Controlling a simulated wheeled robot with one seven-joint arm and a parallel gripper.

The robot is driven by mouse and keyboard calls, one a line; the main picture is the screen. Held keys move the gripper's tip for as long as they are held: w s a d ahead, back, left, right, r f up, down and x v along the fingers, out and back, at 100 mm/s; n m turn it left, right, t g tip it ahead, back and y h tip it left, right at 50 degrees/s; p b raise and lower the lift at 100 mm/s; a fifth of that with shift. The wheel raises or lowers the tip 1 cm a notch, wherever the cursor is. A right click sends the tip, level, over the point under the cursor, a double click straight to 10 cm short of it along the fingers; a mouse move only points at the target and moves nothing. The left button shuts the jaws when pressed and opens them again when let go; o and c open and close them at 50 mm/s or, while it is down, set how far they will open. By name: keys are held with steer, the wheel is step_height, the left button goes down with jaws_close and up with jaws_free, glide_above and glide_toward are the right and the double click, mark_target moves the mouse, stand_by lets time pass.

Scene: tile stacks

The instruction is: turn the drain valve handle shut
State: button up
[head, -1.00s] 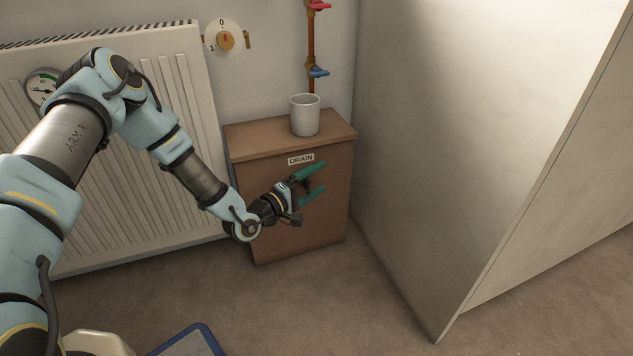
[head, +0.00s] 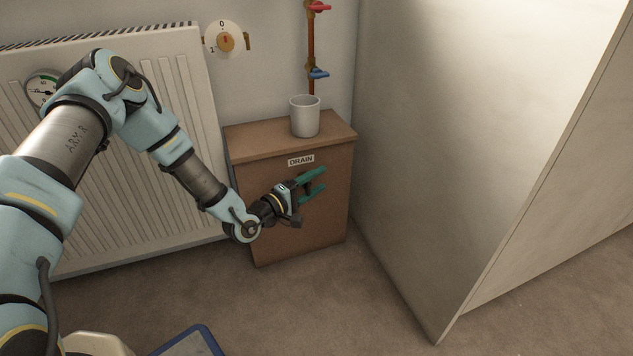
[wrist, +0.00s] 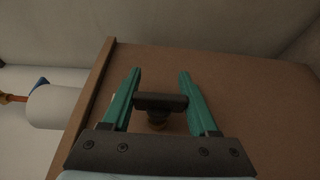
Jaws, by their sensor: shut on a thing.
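The drain valve handle (wrist: 160,102) is a dark bar on a short brass-coloured stem, on the front of the brown cabinet (head: 264,218) below the DRAIN label (head: 301,160). In the wrist view the bar lies crosswise between the green fingers and spans from one to the other. My gripper (head: 322,182) is at the cabinet front, shut on the ends of the bar; it also shows in the wrist view (wrist: 160,85). In the head view the fingers mostly hide the handle.
A white mug (head: 305,117) stands on the cabinet top. Behind it a copper pipe (head: 310,45) carries a red and a blue handle. A radiator (head: 110,180) and a dial (head: 224,40) are to the left. A tall pale panel (head: 440,150) stands close on the right.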

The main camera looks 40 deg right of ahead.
mark_target(306, 192)
steer(key=shift+r+p, duration=0.1)
steer(key=shift+p, duration=0.3)
steer(key=shift+w+a+f+m+t+y+p, duration=0.15)
steer(key=shift+a+f+m+t+y+p, duration=0.45)
steer(key=shift+y+p, duration=2.15)
steer(key=shift+w+a+f+m+t+y+p, duration=0.15)
steer(key=shift+a+f+m+t+y+p, duration=0.4)
steer(key=shift+y+p, duration=2.2)
steer(key=shift+w+a+f+m+t+y+p, duration=0.25)
steer(key=shift+m+t+y+p, duration=0.65)
steer(key=shift+y+p, duration=1.85)
steer(key=shift+f, duration=0.1)
steer(key=o, duration=1.4)
steer(key=shift+m, duration=0.25)
